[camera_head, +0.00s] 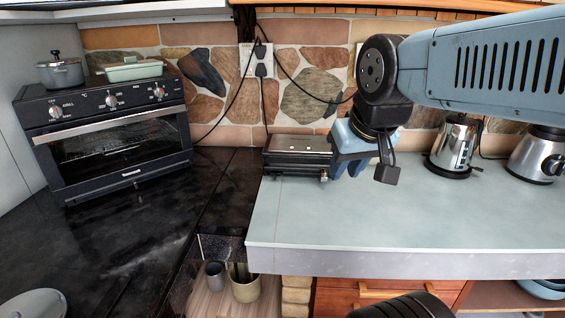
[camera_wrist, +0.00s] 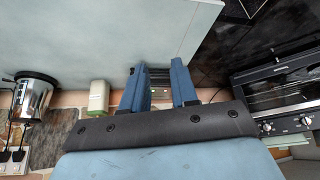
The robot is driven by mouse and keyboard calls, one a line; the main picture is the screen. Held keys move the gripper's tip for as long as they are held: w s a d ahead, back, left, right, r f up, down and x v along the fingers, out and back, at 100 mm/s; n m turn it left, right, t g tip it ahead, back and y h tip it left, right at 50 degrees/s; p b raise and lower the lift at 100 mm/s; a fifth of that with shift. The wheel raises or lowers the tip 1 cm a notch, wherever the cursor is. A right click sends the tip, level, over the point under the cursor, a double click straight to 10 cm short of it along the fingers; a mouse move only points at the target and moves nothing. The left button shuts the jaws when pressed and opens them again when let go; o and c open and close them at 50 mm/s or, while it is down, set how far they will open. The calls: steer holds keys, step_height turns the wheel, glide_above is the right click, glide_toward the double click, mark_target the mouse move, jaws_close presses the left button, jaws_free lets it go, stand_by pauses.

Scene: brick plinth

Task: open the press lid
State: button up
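The press (camera_head: 297,158) is a low dark appliance with a shiny flat lid (camera_head: 300,144), standing on the pale counter against the stone wall. Its lid looks closed and level. My gripper (camera_head: 347,168) has blue fingers and is just right of the press, close to its right end. In the wrist view my gripper (camera_wrist: 157,70) has its fingers apart. A dark part of the press (camera_wrist: 158,80) shows in the gap between them, mostly hidden. I cannot tell whether the fingers touch it.
A metal kettle (camera_head: 453,146) and another steel appliance (camera_head: 537,154) stand on the counter (camera_head: 400,220) at right. A toaster oven (camera_head: 112,135) with a pot (camera_head: 60,72) on top is at left. Black cords hang from wall sockets behind the press. The counter's front is clear.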

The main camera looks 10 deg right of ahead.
steer(key=shift+w+d, duration=0.1)
steer(key=w+a+f+m+t, duration=0.15)
steer(key=w+a+m, duration=0.25)
steer(key=w, duration=0.4)
steer(key=w+a+f+m+t+y, duration=0.1)
steer(key=w+a+m+t, duration=0.25)
steer(key=w, duration=0.45)
steer(key=w+a+f+m+t, duration=0.1)
steer(key=w+a+m, duration=0.25)
steer(key=w, duration=0.45)
steer(key=m+h, duration=1.2)
steer(key=m, duration=0.3)
glide_toward(291, 166)
steer(key=x, duration=1.1)
